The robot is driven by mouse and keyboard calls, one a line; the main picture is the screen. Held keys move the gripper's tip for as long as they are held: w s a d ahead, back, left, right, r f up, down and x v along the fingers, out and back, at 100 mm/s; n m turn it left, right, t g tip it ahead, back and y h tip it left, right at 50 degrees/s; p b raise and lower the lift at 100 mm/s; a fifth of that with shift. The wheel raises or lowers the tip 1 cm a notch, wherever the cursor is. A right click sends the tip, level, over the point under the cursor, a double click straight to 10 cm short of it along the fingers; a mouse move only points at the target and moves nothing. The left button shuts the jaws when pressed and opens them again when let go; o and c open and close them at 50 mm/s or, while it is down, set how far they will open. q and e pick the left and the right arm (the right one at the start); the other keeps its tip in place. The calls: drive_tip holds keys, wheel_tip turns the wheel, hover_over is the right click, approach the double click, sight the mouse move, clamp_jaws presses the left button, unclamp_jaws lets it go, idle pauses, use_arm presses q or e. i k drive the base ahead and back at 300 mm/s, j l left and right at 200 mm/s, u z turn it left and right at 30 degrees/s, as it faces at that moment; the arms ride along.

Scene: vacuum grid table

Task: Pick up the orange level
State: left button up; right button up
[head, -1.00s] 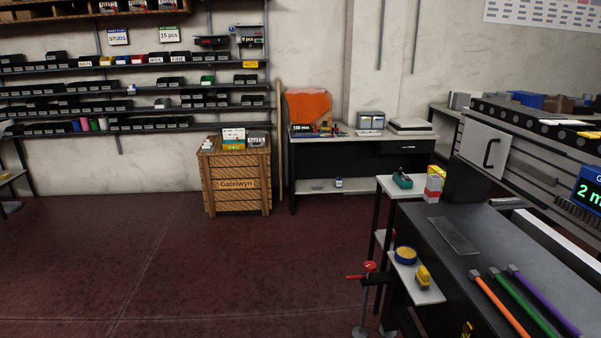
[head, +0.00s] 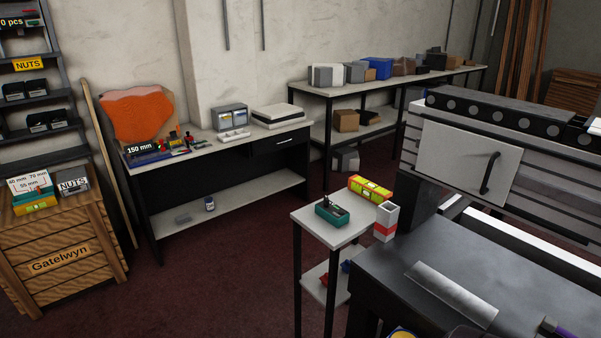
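An orange-and-yellow block that looks like a level (head: 370,188) lies at the back of a small white-topped stand (head: 314,232), right of the middle. It sits behind a green tool or holder (head: 331,212) and a white-and-red box (head: 385,222). Its exact shape is too small to make out fully. Neither of my grippers is in view.
A dark bench with a metal plate (head: 451,294) fills the lower right, beside a large machine (head: 465,155). A workbench (head: 225,151) stands at the back wall, with shelving (head: 400,105) to its right. The dark red floor (head: 225,285) between crate and stand is clear.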

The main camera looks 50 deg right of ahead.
sight(376, 194)
drive_tip(key=i+z, duration=0.2)
drive_tip(key=i, duration=0.25)
drive_tip(key=i+z, duration=0.15)
drive_tip(key=i, duration=0.3)
drive_tip(key=i+j+z, duration=0.2)
drive_tip(key=i, duration=0.25)
drive_tip(key=i+j+z, duration=0.15)
drive_tip(key=i, duration=0.3)
drive_tip(key=i+j+z, duration=0.2)
drive_tip(key=i, duration=0.2)
drive_tip(key=i+z, duration=0.3)
drive_tip(key=z, duration=0.2)
drive_tip(key=i+z, duration=0.45)
drive_tip(key=i+j+z, duration=0.15)
drive_tip(key=z, duration=0.35)
drive_tip(key=i+j+z, duration=0.25)
drive_tip(key=z, duration=0.25)
drive_tip(key=i+j+z, duration=0.25)
drive_tip(key=j+z, duration=0.2)
